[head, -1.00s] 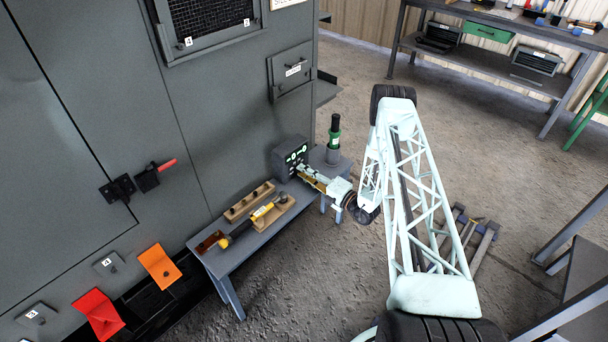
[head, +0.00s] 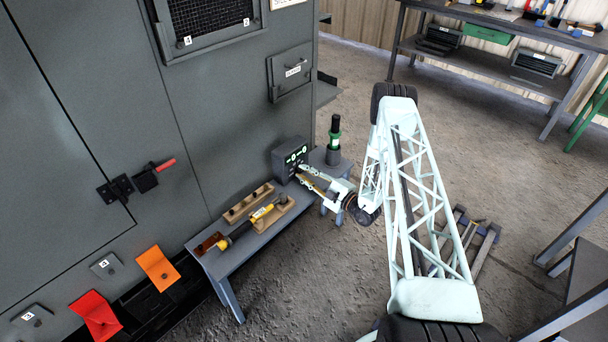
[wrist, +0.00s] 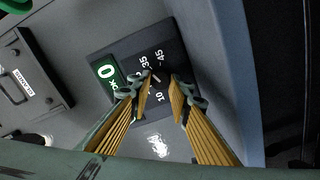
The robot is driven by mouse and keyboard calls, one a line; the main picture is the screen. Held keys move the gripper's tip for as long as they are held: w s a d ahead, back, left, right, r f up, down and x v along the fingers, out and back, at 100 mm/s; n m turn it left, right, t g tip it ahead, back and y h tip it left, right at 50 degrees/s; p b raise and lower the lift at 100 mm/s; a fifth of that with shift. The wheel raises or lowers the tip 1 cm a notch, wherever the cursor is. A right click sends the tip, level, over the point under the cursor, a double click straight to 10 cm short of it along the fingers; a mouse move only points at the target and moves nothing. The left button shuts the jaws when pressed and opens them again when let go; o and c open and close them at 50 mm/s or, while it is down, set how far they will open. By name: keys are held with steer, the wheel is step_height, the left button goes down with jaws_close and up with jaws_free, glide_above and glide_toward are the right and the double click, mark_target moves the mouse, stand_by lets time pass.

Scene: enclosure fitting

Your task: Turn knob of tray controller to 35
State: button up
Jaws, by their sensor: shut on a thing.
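The tray controller (head: 290,156) is a dark box with green markings at the far end of the small grey bench, against the cabinet. In the wrist view its dark face (wrist: 118,54) shows a green display with a 0 and dial numbers 10, 35 and 45. My gripper (head: 299,172) reaches it from the right. In the wrist view my gripper (wrist: 160,78) has its two yellow-padded fingers closed on either side of the small dark knob (wrist: 156,76). The knob is mostly hidden between the fingertips, and I cannot read its exact setting.
A black-and-green cylinder (head: 334,140) stands on a stand just right of the controller. The cabinet wall (head: 240,110) rises behind.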

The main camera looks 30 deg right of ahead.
stand_by(0.4)
steer(key=o, duration=0.8)
steer(key=shift+o, duration=0.2)
steer(key=shift+s, duration=0.1)
steer(key=v, duration=1.1)
steer(key=shift+s, duration=0.35)
steer(key=shift+d+r, duration=0.1)
